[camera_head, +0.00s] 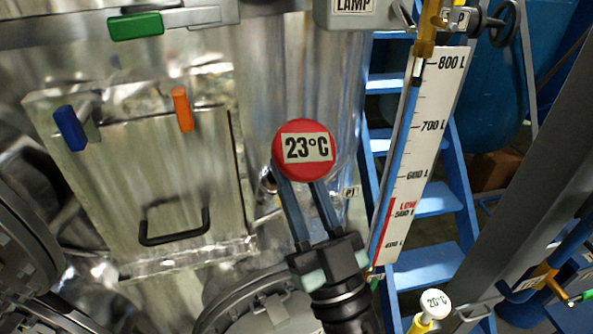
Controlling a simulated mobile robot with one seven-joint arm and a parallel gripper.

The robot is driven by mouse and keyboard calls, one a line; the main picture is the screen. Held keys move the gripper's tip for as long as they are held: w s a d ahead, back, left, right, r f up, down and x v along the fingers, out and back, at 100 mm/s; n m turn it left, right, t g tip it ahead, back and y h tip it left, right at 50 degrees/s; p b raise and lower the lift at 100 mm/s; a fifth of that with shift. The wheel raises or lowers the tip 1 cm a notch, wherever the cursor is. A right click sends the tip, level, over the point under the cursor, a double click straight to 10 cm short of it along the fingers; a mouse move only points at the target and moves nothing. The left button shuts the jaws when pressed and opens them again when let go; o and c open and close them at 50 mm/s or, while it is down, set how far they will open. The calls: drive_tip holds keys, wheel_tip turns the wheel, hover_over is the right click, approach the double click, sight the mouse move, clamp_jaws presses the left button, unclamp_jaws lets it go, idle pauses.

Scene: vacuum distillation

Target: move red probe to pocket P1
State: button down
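The red probe (302,135) shows its round red cap with a white "23°C" label, in the middle of the view. The cap faces me and hides the probe's stem. My gripper (298,182) reaches up from below with two blue-grey fingers set apart. Their tips go behind the lower edge of the cap, so I cannot see whether they press on the probe. A small tag (351,192) that seems to read "P1" is right of the fingers, on the metal vessel. The opening of pocket P1 cannot be made out.
A hatch panel (165,185) with a black handle is at left. A level gauge (420,130) and blue ladder (425,262) stand at right. A white-capped "20°C" probe (435,303) is at lower right. A "LAMP" box (350,14) is above.

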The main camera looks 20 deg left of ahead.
sight(317, 178)
drive_tip(key=shift+r, duration=0.1)
drive_tip(key=shift+s+d+r+p, duration=0.4)
drive_tip(key=shift+r+p, duration=0.25)
drive_tip(key=shift+p, duration=0.25)
drive_tip(key=shift+s+d+r+p, duration=0.3)
drive_tip(key=shift+d+r+p, duration=0.25)
drive_tip(key=shift+p, duration=0.35)
drive_tip(key=shift+s+d+r+p, duration=0.35)
drive_tip(key=shift+r+p, duration=0.35)
drive_tip(key=shift+p, duration=0.2)
drive_tip(key=shift+s+f, duration=0.1)
drive_tip(key=s+d+f, duration=0.1)
drive_tip(key=s+d, duration=0.3)
drive_tip(key=shift+d+f+p, duration=0.25)
drive_tip(key=shift+d+p, duration=0.15)
